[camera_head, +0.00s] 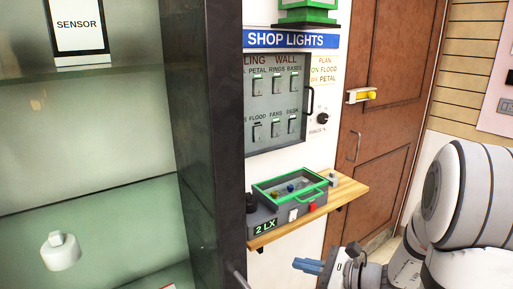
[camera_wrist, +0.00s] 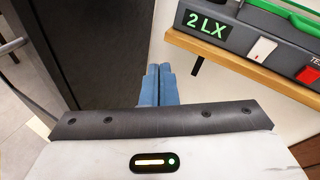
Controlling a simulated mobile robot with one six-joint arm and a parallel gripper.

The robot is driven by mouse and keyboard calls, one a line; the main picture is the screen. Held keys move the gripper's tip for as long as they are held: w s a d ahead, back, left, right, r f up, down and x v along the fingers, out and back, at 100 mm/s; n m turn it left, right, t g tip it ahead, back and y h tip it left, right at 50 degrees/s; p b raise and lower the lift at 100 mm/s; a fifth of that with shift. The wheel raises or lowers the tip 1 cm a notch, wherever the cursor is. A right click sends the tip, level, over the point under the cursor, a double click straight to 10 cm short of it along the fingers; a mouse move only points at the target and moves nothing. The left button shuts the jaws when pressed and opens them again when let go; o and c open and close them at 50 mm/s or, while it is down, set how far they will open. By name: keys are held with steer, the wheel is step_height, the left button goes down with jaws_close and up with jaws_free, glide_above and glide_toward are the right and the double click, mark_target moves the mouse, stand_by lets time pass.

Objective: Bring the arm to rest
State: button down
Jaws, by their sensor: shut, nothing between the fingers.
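My gripper (camera_head: 309,266) is at the bottom of the head view, below the wooden shelf and a little in front of it. Its two blue fingers are together with nothing between them. In the wrist view the shut blue fingers of my gripper (camera_wrist: 159,72) point toward the gap between a dark panel and the shelf. My arm comes in from the right side of the head view, bent at a large white joint.
A wooden shelf (camera_head: 345,194) holds a grey box (camera_head: 284,219) with a green frame and a "2 LX" display. A switch panel (camera_head: 278,105) hangs above. A dark cabinet edge (camera_head: 208,150) stands left, with glass shelves beyond. A brown door (camera_head: 385,110) is behind, right.

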steer(key=s+a+r+n+g+h+p, duration=0.2)
steer(key=s+a+n+g+h, duration=0.25)
steer(key=s+n+g, duration=0.55)
steer(key=s+d+r+n+t+h+p, duration=0.1)
steer(key=s+d+r+n+t+h, duration=0.3)
steer(key=n+h, duration=0.4)
steer(key=s+d+r+n, duration=0.1)
steer(key=d+n, duration=0.1)
steer(key=n, duration=0.1)
steer(key=shift+d+r+n+p, duration=0.2)
steer(key=shift+r+n+p, duration=0.1)
steer(key=shift+n, duration=0.1)
